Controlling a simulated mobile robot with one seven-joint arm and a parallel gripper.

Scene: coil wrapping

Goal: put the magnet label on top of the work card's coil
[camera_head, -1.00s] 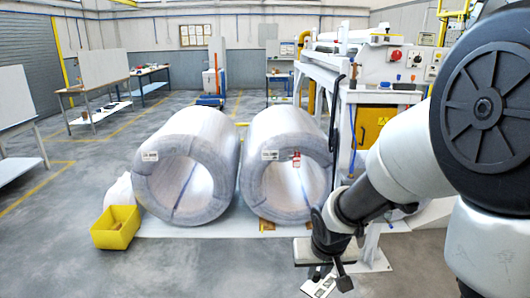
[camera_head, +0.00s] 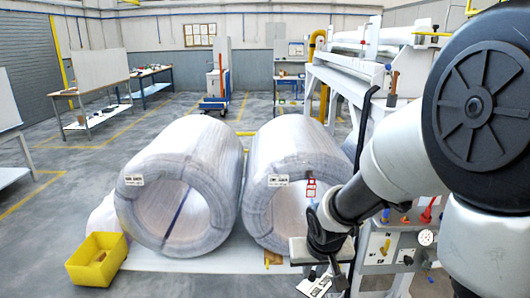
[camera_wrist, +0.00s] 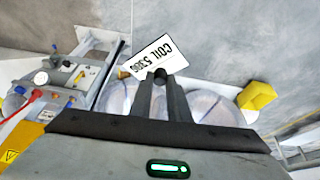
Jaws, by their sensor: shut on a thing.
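My gripper (camera_head: 330,268) is at the lower right of the head view, to the right of the coils and in front of them. In the wrist view its dark fingers (camera_wrist: 160,76) are shut on a white label (camera_wrist: 152,58) printed "COIL" and a number. The label also shows under the gripper in the head view (camera_head: 316,285), tilted and clear of both coils. The left wrapped coil (camera_head: 205,150) and the right wrapped coil (camera_head: 292,145) lie side by side, each with a small white tag on its front face. The right coil also has a red-framed tag (camera_head: 311,187).
A yellow bin (camera_head: 97,262) stands at the left coil's front left. A white machine (camera_head: 350,75) and a control panel (camera_head: 395,245) with a red knob are on the right, close to my arm. Workbenches (camera_head: 90,100) stand back left. Grey floor is open at the left.

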